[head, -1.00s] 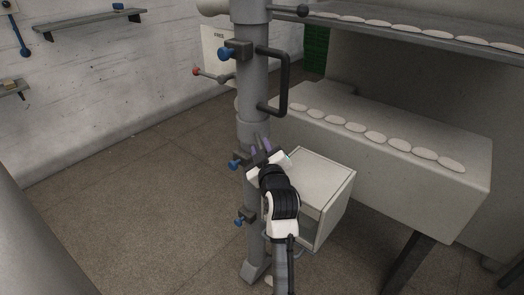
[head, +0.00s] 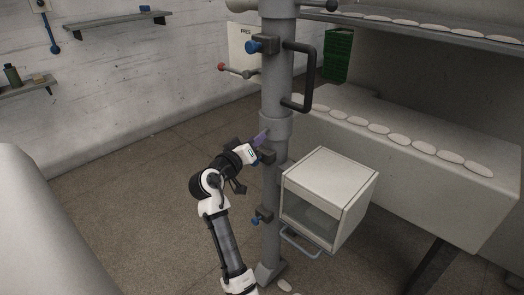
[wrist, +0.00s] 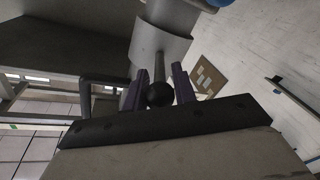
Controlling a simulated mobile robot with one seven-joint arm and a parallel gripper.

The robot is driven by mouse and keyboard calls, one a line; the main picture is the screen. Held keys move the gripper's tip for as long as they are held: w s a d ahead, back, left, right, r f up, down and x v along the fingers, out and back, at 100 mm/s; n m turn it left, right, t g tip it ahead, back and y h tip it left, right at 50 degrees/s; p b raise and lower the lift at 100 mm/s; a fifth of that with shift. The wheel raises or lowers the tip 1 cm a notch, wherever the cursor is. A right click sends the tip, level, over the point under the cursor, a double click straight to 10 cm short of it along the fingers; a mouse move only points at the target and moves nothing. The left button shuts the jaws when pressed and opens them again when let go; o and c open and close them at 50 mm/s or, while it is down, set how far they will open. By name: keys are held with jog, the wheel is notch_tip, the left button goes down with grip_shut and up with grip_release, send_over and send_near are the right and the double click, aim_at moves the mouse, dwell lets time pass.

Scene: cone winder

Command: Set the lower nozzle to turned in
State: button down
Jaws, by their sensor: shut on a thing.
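A grey upright column (head: 276,95) stands mid-picture in the head view, with a wider collar (head: 276,127) partway down. In the wrist view, a short grey rod (wrist: 160,62) with a dark ball knob (wrist: 159,94) sticks out from the collar. My gripper's purple fingers (wrist: 159,88) are on both sides of the knob, shut on it. The knob is hidden in the head view. I cannot tell which part is the lower nozzle or how it is turned.
A dark bent handle (head: 312,78) and clamps with blue knobs (head: 254,46) sit on the column. A rod with a red ball (head: 222,66) points left. A white box (head: 330,195) stands close right. Pale pieces line the ledge (head: 430,170). Floor at left is clear.

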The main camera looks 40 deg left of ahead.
jog(key=shift+a+m+h+b, duration=0.8)
jog(key=shift+a+h, duration=0.2)
jog(key=shift+h, duration=0.4)
jog(key=c, duration=1.5)
grip_release()
jog(key=shift+o, duration=0.2)
jog(key=shift+s, duration=0.1)
jog(key=s+b, duration=0.2)
jog(key=s, duration=1.1)
jog(key=shift+s, duration=0.35)
